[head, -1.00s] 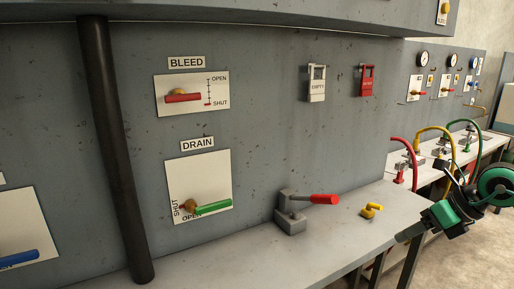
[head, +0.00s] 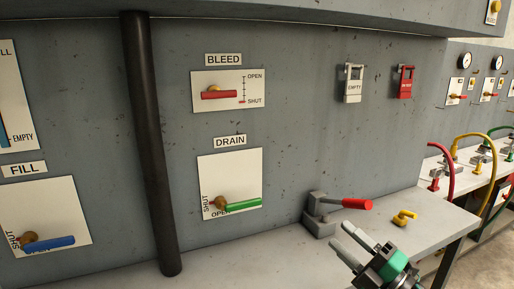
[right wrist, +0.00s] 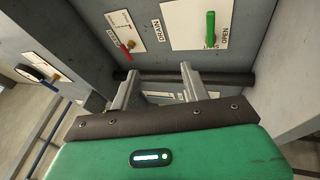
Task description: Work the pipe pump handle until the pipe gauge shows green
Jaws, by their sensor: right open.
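A grey hand pump (head: 318,215) with a red handle (head: 357,203) stands on the grey bench against the panel in the head view. The handle points right, close to level. Small round gauges (head: 464,62) show on the far panel at the right; their readings are too small to tell, and I cannot tell which is the pipe gauge. My right gripper (head: 341,235) is open and empty, apart from the handle, below it in the picture. In the right wrist view my gripper (right wrist: 160,72) has nothing between its fingers. My left gripper is out of view.
The panel holds a red BLEED lever (head: 219,94), a green DRAIN lever (head: 240,206) and a blue FILL lever (head: 50,243). A dark vertical pipe (head: 150,140) crosses it. A yellow piece (head: 404,216) lies right of the pump.

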